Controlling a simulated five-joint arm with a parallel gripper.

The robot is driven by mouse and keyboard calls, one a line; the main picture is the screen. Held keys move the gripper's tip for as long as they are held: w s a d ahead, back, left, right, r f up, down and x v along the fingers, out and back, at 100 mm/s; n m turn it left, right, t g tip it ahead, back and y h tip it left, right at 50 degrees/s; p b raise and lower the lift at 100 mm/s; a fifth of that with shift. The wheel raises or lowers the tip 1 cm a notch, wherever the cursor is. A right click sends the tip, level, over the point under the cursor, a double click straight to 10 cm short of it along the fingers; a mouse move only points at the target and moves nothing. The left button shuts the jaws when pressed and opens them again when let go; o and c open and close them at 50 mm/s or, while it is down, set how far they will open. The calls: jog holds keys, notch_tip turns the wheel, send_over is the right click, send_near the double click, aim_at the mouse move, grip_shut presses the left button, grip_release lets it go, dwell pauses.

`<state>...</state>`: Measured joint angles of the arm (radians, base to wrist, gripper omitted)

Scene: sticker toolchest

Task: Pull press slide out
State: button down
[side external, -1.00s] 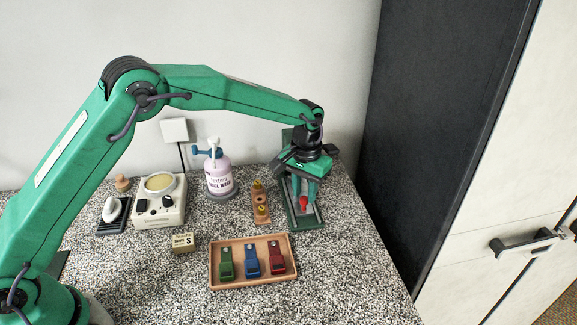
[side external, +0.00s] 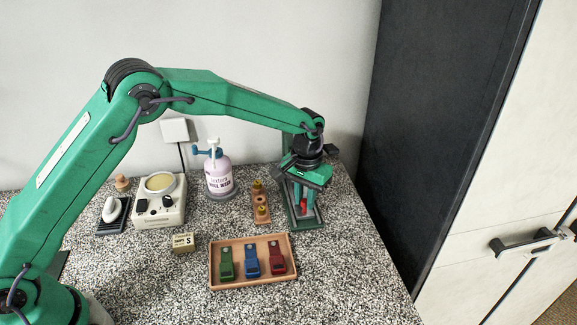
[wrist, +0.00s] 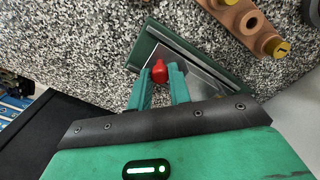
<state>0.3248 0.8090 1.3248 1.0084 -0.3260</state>
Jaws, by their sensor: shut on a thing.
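The press has a green base (side external: 309,222) at the back right of the counter. Its slide is a grey metal plate that carries a red knob (wrist: 159,72). In the wrist view the green base (wrist: 146,42) and the grey slide plate (wrist: 205,87) lie beyond my fingers. My gripper (wrist: 158,80) points down over the press and its two green fingers are shut on the red knob, one on each side. In the side view my gripper (side external: 304,200) partly hides the knob and the slide. How far out the slide sits is hard to tell.
A wooden holder (side external: 261,201) with brass pieces stands close left of the press. A wooden tray (side external: 252,284) with green, blue and red stamps lies in front. A wash bottle (side external: 219,178), a cream warmer (side external: 158,206) and a small box (side external: 183,243) stand further left.

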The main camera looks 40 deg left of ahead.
jog(key=s+d, duration=0.8)
jog(key=shift+s+d+r, duration=0.1)
jog(key=shift+s+d, duration=0.15)
jog(key=shift+d, duration=0.1)
jog(key=c, duration=1.6)
grip_release()
jog(key=shift+o, duration=0.2)
jog(key=shift+a, duration=0.1)
notch_tip(320, 180, up, 8)
